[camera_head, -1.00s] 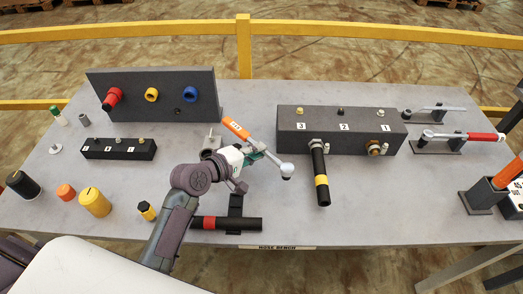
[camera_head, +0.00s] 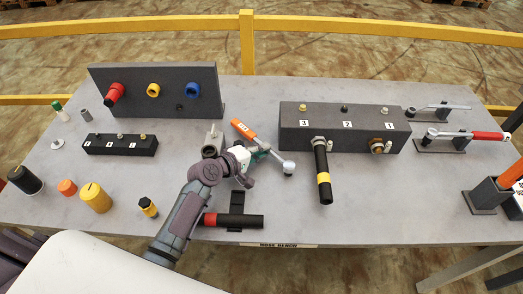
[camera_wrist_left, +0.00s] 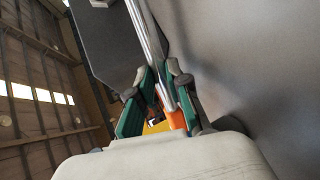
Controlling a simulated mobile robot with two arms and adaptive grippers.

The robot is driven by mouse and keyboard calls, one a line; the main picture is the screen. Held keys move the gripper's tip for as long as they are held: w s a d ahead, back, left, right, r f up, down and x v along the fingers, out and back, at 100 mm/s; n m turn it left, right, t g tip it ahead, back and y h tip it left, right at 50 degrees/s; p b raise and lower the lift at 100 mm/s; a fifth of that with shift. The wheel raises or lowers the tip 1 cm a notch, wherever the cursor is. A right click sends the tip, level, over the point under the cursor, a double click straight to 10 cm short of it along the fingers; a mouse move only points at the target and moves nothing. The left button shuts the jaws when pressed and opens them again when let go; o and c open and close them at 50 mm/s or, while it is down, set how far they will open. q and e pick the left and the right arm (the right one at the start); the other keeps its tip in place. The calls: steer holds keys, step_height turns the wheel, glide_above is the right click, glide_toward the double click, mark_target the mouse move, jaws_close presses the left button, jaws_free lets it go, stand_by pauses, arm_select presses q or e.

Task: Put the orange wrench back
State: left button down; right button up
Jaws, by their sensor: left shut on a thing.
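The orange wrench (camera_head: 244,129) has an orange handle with a white label and a silver shaft ending in a round head (camera_head: 288,166). My left gripper (camera_head: 262,154) is shut on it around the middle, in front of the grey block with labels 3, 2, 1 (camera_head: 340,138). In the left wrist view, the wrench's silver shaft (camera_wrist_left: 148,35) runs up from between the green-padded fingers of the left gripper (camera_wrist_left: 160,88). Part of the orange handle (camera_wrist_left: 176,119) shows below them. The wrench looks held above the table; its exact height is unclear. My right gripper is not in view.
At the right are a silver-handled wrench (camera_head: 445,107) and a red-handled wrench (camera_head: 475,135) on dark holders. A dark box (camera_head: 487,194) stands in front of them. A black hose with a yellow band (camera_head: 322,175) sticks out from the block. Caps stand at left.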

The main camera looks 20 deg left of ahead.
arm_select(q)
steer(key=c, duration=1.5)
jaws_free()
steer(key=shift+f, duration=0.15)
steer(key=shift+c, duration=0.2)
steer(key=o, duration=0.4)
steer(key=shift+r, duration=0.25)
steer(key=b+v, duration=0.1)
steer(key=v, duration=1.1)
